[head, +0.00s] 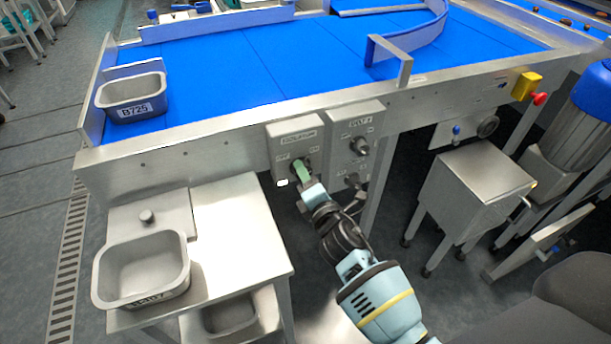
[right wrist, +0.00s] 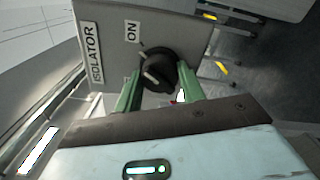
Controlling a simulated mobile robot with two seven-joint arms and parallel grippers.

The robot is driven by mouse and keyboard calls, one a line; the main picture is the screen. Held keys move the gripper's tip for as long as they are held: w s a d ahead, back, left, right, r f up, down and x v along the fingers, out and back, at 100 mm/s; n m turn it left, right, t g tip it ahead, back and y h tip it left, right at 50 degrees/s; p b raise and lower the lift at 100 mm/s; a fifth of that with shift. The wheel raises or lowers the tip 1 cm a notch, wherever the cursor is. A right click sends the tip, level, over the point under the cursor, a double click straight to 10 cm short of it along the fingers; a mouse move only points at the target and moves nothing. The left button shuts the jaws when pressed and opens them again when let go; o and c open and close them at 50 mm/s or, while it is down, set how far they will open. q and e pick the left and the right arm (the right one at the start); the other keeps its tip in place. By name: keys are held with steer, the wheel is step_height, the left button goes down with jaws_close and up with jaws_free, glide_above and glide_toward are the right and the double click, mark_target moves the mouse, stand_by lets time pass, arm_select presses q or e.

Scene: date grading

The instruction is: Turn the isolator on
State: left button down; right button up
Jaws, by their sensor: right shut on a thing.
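The isolator (head: 284,136) is a grey box on the front of the conveyor frame, labelled ISOLATOR, with OFF and ON marks. Its round black knob (right wrist: 158,70) shows in the right wrist view, with a white pointer line; the ON label (right wrist: 132,32) is beside it. My right gripper (head: 303,172) is at the front of the box, and its green fingers are closed around the knob, one on each side. In the right wrist view the OFF mark cannot be seen. My left gripper is not in view.
A second grey switch box (head: 355,125) with knobs is close on the right. Below left stands a metal table (head: 235,215) with a steel tub (head: 140,270). A blue conveyor belt (head: 220,75) with a tub (head: 133,97) is above. A metal cabinet (head: 470,190) stands right.

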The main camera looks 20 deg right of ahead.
steer(key=shift+m, duration=1.1)
steer(key=o, duration=1)
steer(key=s, duration=0.8)
steer(key=shift+d, duration=0.1)
